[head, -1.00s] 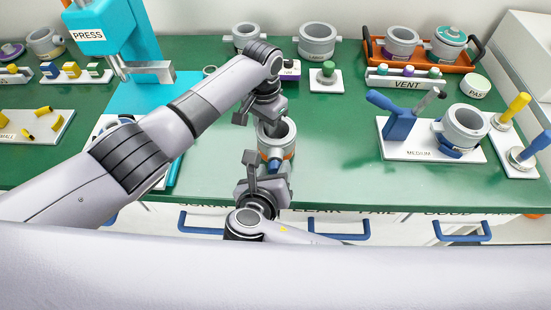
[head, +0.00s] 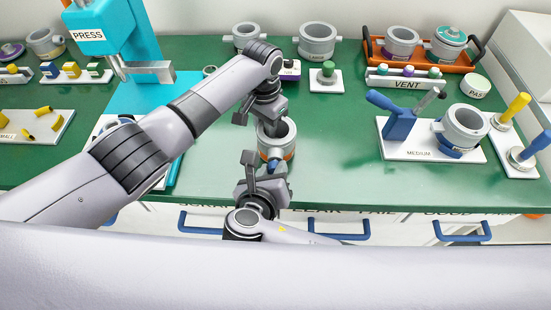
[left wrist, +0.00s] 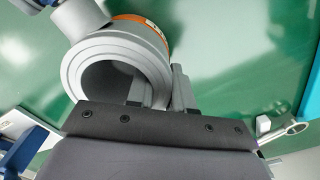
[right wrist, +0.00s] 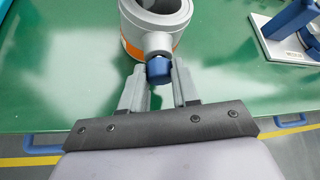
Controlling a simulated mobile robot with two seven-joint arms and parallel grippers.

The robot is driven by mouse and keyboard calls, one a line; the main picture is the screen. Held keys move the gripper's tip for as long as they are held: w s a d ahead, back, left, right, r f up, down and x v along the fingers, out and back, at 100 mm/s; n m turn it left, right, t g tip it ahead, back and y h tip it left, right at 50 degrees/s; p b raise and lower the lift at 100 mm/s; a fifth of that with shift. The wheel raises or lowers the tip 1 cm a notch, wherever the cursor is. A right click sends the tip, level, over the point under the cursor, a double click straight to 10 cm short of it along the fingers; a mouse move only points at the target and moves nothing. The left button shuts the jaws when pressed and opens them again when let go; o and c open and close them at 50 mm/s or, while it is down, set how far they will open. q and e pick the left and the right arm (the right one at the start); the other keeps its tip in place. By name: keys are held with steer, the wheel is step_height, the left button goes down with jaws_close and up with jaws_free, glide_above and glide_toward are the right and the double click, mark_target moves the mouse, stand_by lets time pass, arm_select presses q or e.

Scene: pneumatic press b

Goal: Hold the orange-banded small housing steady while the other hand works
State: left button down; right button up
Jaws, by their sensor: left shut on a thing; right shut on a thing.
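The small housing (head: 283,140) is a grey open cylinder with an orange band. It stands on the green bench in front of me. In the left wrist view the housing (left wrist: 75,72) shows its round bore. My left gripper (left wrist: 160,88) is shut on its wall, one finger inside the bore and one outside. In the right wrist view a blue fitting (right wrist: 159,70) sits at the end of the housing's side port. My right gripper (right wrist: 157,76) is shut on this fitting, a finger on each side. My grippers hide part of the housing in the head view.
A blue press (head: 130,45) stands at the back left. A white medium fixture (head: 405,151) with a larger housing (head: 463,125) is to the right. An orange tray (head: 378,52) is at the back right. Bench between housing and fixture is clear.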

steer(key=m+y, duration=0.1)
steer(key=y, duration=0.1)
steer(key=m+y, duration=0.2)
steer(key=shift+d+m, duration=0.3)
steer(key=shift+d, duration=0.05)
steer(key=shift+d+f+m+y, duration=0.15)
steer(key=shift+m+y, duration=0.95)
steer(key=shift+y, duration=0.1)
steer(key=shift+m+y, duration=0.6)
steer(key=o, duration=0.8)
